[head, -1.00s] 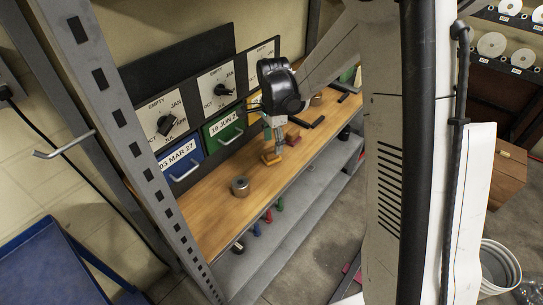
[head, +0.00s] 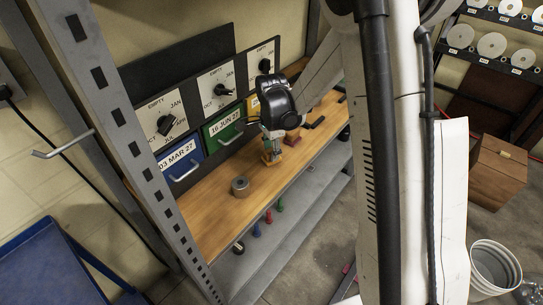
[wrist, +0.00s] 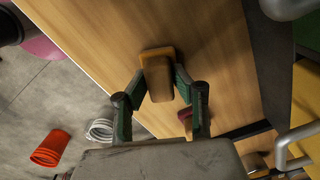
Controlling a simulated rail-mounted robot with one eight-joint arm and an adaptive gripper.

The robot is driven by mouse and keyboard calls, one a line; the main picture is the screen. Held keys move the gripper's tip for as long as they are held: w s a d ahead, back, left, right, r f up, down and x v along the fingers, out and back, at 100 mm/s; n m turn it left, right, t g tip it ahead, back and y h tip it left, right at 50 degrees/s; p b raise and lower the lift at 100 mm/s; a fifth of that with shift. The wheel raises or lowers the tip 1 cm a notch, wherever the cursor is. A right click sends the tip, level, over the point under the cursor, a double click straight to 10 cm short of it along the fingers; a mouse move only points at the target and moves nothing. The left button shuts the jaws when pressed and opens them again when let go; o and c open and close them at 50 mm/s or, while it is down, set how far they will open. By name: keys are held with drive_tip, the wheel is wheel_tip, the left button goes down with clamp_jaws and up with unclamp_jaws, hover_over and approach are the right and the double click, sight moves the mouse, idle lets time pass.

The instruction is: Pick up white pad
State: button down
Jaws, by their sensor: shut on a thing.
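My gripper (head: 270,156) is low over the wooden bench (head: 215,205), in front of the green drawer. In the wrist view its two green-padded fingers (wrist: 158,88) are closed on the sides of a tan block (wrist: 160,82). The block has a wider orange-brown end or base. In the head view only a small part of this block (head: 271,161) shows under the fingers. I cannot tell whether it touches the bench or hangs just above it. I cannot make out a clearly white pad on the bench in either view.
A dark red block (head: 292,139) stands close beside the held block. A metal cylinder (head: 240,187) stands nearer on the bench. Blue (head: 180,164) and green (head: 224,131) drawers with handles line the back. A grey post (head: 120,140) rises at the left.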

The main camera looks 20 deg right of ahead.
sight(270, 152)
drive_tip(key=shift+r, duration=0.5)
drive_tip(key=r, duration=0.3)
drive_tip(key=shift+s+a+r, duration=0.3)
drive_tip(key=shift+a+r, duration=0.1)
drive_tip(key=s+a+r, duration=0.6)
drive_tip(key=a, duration=0.2)
drive_tip(key=shift+s+a+p, duration=0.15)
drive_tip(key=shift+a+p, duration=0.2)
drive_tip(key=shift+p, duration=0.05)
drive_tip(key=shift+r, duration=0.1)
drive_tip(key=c, duration=2.2)
unclamp_jaws()
drive_tip(key=shift+c, duration=1.2)
